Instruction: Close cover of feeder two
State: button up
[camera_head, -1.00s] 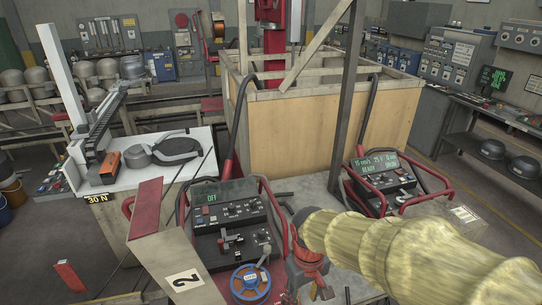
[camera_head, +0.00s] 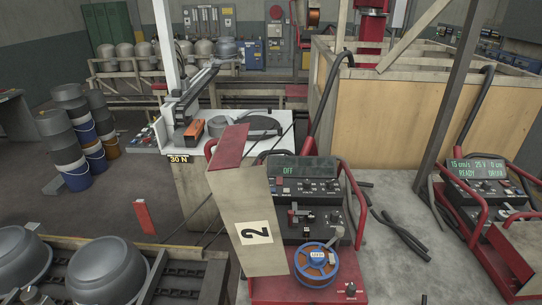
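Feeder two (camera_head: 310,215) stands front centre, a dark control unit with a red base and red tube handles. Its display reads OFF. Its cover (camera_head: 245,200), a beige panel marked 2 with a red upper part, stands open at the unit's left side. A wire spool (camera_head: 316,262) with an orange and blue face sits exposed at the front, with a small feed mechanism above it. My gripper and arm are not in view.
A second feeder (camera_head: 488,180) with a lit READY display stands at the right. Left are a white bench (camera_head: 185,140), grey pots (camera_head: 105,270) on a rack, and stacked drums (camera_head: 65,145). Loose black cables (camera_head: 398,232) lie on the grey surface between the feeders.

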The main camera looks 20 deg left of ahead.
aim_at(243, 196)
jog(key=k+j+u, duration=0.1)
jog(key=j+u, duration=0.15)
jog(key=j, duration=0.5)
jog(key=k+j+u, duration=0.1)
jog(key=j+u, duration=0.15)
jog(key=j, duration=0.5)
